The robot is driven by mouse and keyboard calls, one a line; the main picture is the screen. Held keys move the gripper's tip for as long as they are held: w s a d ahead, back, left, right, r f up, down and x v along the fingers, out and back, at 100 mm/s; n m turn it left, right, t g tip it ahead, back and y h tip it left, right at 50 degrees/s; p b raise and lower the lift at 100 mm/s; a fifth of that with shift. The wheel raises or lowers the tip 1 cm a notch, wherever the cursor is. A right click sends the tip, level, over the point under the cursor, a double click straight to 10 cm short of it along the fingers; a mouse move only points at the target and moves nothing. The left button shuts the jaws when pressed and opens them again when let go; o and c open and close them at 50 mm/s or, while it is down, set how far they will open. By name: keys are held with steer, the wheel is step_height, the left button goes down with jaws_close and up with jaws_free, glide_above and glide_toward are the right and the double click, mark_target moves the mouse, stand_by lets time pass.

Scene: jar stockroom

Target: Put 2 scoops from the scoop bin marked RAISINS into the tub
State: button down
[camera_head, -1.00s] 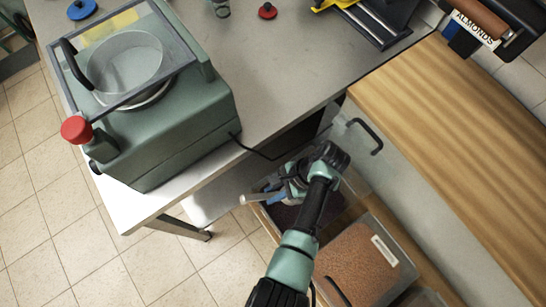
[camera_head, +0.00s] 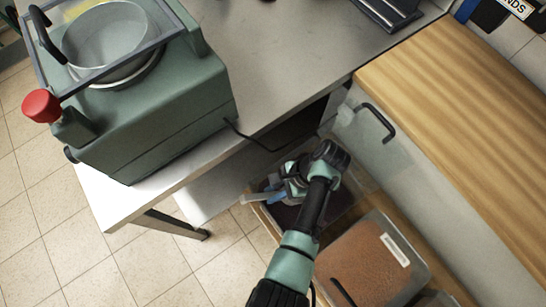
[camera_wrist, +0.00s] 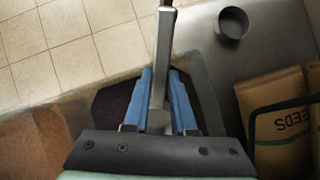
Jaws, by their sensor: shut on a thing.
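My gripper (camera_head: 276,190) is low over an open bin (camera_head: 257,211) at the drawer's left end. In the wrist view its blue fingers (camera_wrist: 161,78) are shut on a grey scoop handle (camera_wrist: 163,50), which also shows as a pale rod (camera_head: 250,198) in the head view. The scoop's bowl is hidden. Dark purple-brown contents (camera_wrist: 112,103) lie below the fingers. No label on this bin is readable, so I cannot confirm RAISINS. A round grey pot (camera_head: 108,38) sits in the green machine; I cannot tell whether it is the tub.
A lidded bin (camera_head: 368,262) with brown contents and an unreadable label is beside the open bin. The wooden counter (camera_head: 455,120) and its handle (camera_head: 378,122) are to the right. The green machine (camera_head: 160,115) stands on the grey table. The wrist view shows a SEEDS package (camera_wrist: 285,125) and dark cup (camera_wrist: 232,22).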

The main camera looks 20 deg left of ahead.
steer(key=shift+t+h, duration=0.4)
steer(key=shift+h, duration=0.1)
steer(key=shift+w+d+f+b, duration=0.5)
steer(key=shift+d+f+b, duration=0.35)
steer(key=shift+f+b, duration=0.65)
steer(key=shift+w+d+f+b, duration=0.55)
steer(key=shift+d+f+b, duration=0.4)
steer(key=shift+b, duration=1.05)
steer(key=shift+w+d+f+b, duration=0.5)
steer(key=shift+d+f+b, duration=0.25)
steer(key=shift+f+b, duration=0.8)
steer(key=shift+r+p, duration=0.3)
steer(key=shift+r, duration=0.15)
steer(key=shift+d+t+h+p, duration=0.1)
steer(key=shift+t+h+p, duration=0.3)
steer(key=shift+h+p, duration=0.65)
steer(key=shift+r+p, duration=0.2)
steer(key=shift+p, duration=0.3)
step_height(320, 180, up, 13)
steer(key=a+t+h+p, duration=0.1)
steer(key=p, duration=1.4)
steer(key=shift+s+a, duration=0.4)
steer(key=shift+s, duration=0.05)
steer(key=shift+f, duration=0.1)
